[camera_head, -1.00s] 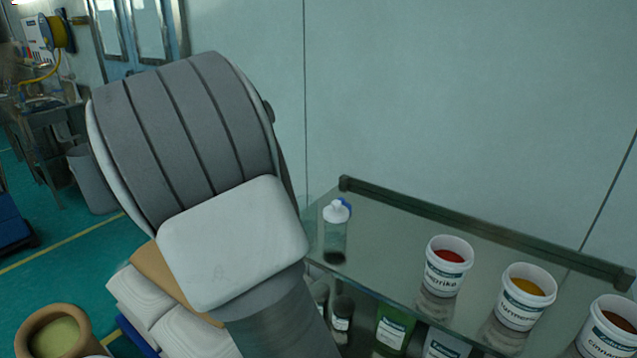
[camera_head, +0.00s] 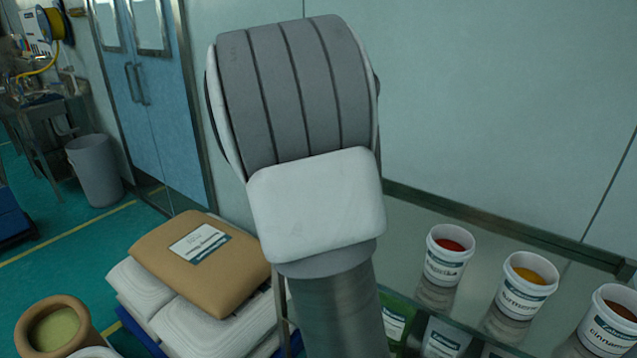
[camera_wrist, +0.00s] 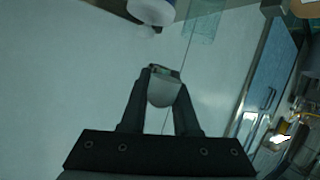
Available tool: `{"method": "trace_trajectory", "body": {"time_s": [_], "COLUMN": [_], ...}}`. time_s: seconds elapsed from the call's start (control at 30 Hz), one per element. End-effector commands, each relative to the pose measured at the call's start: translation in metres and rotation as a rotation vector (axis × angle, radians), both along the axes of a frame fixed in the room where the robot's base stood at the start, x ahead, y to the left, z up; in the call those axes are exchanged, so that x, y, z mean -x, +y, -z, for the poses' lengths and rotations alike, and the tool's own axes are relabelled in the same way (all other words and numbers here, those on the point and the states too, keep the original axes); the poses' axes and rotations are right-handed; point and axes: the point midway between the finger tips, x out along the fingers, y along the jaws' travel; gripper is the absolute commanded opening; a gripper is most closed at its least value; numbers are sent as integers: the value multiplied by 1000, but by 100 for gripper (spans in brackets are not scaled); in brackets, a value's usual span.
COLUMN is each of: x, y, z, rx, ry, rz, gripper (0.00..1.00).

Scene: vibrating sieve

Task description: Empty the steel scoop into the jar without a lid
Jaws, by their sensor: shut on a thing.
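In the wrist view my gripper (camera_wrist: 163,76) is shut on a grey, rounded metal piece, the steel scoop (camera_wrist: 164,94). Only a small part of the scoop shows between the fingers, and I cannot see what is in it. In the head view my arm hides the gripper and the scoop. No jar without a lid can be made out for certain in either view.
Open tubs of paprika (camera_head: 449,257), turmeric (camera_head: 524,287) and cinnamon (camera_head: 607,322) stand on the glass-like shelf at the right. A brown sack (camera_head: 200,265) lies on white sacks. A pot (camera_head: 30,318) with greenish contents is at lower left. A white-and-blue object (camera_wrist: 152,10) tops the wrist view.

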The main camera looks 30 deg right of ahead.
Motion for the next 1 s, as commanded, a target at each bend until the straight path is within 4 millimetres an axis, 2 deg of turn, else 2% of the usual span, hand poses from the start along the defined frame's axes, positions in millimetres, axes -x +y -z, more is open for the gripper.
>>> {"method": "trace_trajectory", "body": {"time_s": [0.03, 0.4, 0.5, 1.0], "x": [0, 0, -2, -6], "y": [0, 0, 2, 6], "z": [7, 31, 26, 33], "rx": [0, 1, 30, 233], "ry": [-1, -1, 30, 213], "rz": [0, 0, -2, -3], "gripper": [0, 0, 0, 0]}}
